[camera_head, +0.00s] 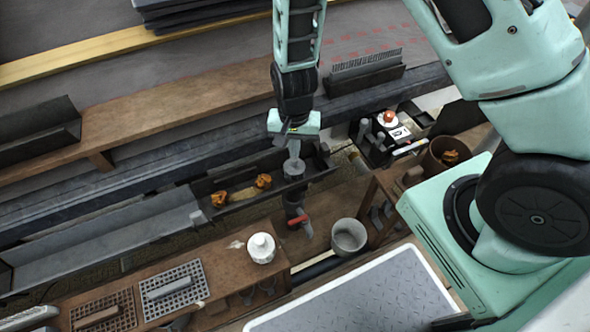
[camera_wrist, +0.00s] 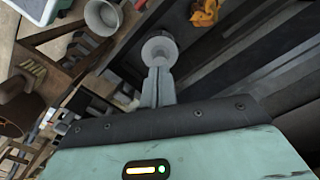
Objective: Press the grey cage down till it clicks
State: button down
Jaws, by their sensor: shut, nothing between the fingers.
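The grey cage (camera_head: 294,169) is a small round grey piece in the dark gutter (camera_head: 325,165), above a downpipe with a red handle (camera_head: 300,219). My gripper (camera_head: 293,156) points down right over it, with its fingers shut together and nothing between them.
Orange-brown leaf clumps (camera_head: 263,181) lie in the gutter to the left of the cage. A grey bucket (camera_head: 348,237) and a white lidded pot (camera_head: 261,248) stand nearer me. A black tray of small items (camera_head: 385,140) is to the right. Planks and gutter edges run beside my gripper.

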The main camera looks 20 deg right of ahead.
jog(key=shift+f+b, duration=0.55)
jog(key=shift+f, duration=0.3)
dwell(0.4)
dwell(0.5)
notch_tip(320, 180, up, 9)
jog(key=p, duration=0.8)
jog(key=shift+p, duration=0.35)
